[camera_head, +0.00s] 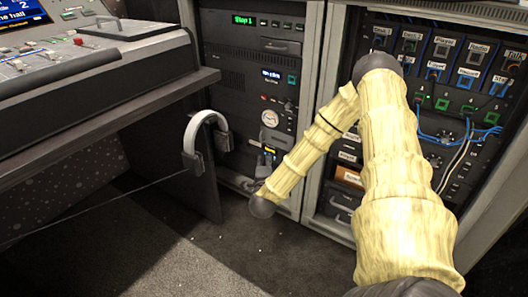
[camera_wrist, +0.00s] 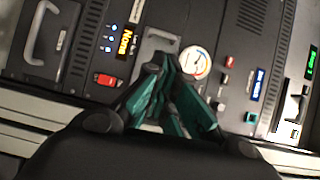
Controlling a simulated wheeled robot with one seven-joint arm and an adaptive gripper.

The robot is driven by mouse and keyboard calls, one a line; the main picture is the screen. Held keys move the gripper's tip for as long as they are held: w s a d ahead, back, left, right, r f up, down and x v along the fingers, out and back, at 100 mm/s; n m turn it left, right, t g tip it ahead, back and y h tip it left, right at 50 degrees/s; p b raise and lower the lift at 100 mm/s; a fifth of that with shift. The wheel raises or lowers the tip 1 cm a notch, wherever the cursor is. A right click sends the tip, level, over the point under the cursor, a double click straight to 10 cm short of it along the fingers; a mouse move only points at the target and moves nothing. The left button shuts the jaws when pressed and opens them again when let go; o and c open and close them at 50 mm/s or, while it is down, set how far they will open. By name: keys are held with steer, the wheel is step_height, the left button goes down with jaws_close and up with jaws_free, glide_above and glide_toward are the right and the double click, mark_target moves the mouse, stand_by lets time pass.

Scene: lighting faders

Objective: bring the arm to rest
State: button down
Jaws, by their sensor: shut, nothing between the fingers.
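My gripper (camera_wrist: 160,68) shows in the wrist view with its dark and teal fingers drawn together at the tips and nothing held between them. It is in front of a dark rack panel (camera_wrist: 225,85), near a grey handle (camera_wrist: 158,40) and a round white gauge (camera_wrist: 195,63). I cannot tell whether the tips touch the panel. In the head view my pale yellow arm rises from the lower right, bends at a dark elbow and slopes down left to a dark wrist joint low before the left rack. The fingers are hard to make out there.
The left rack (camera_head: 238,60) carries the gauge (camera_head: 269,118). A right rack (camera_head: 447,52) with patch cables stands behind my arm. A mixing desk (camera_head: 110,60) is at the left, with headphones (camera_head: 190,140) hanging at its end. The dark floor (camera_head: 185,240) is clear.

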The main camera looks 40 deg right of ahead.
steer(key=shift+s+a, duration=0.4)
steer(key=s+a+f+n+g+y, duration=0.1)
steer(key=s+a+f+n+y, duration=0.3)
steer(key=a, duration=0.5)
steer(key=s+a+f+n+g+y+p, duration=0.1)
steer(key=s+a+f+n+y, duration=0.15)
steer(key=a+f+n, duration=0.45)
steer(key=s+a+f+n+g+y, duration=0.15)
steer(key=a+f+n+y, duration=0.3)
steer(key=a, duration=0.55)
steer(key=s+a+f+n+g+p, duration=0.1)
steer(key=s+a+f+n+g, duration=0.2)
steer(key=s, duration=0.6)
steer(key=s+a+f+n+g+y, duration=0.1)
steer(key=s+a+f+n+g, duration=0.2)
steer(key=s, duration=0.7)
steer(key=s+a+f+n+g+p, duration=0.1)
steer(key=s+a+n+g, duration=0.3)
steer(key=s, duration=0.5)
step_height(320, 180, up, 38)
steer(key=d+p, duration=0.1)
steer(key=p, duration=3.6)
steer(key=shift+d+n+t, duration=0.15)
steer(key=shift+n+t, duration=0.3)
steer(key=shift+w, duration=0.1)
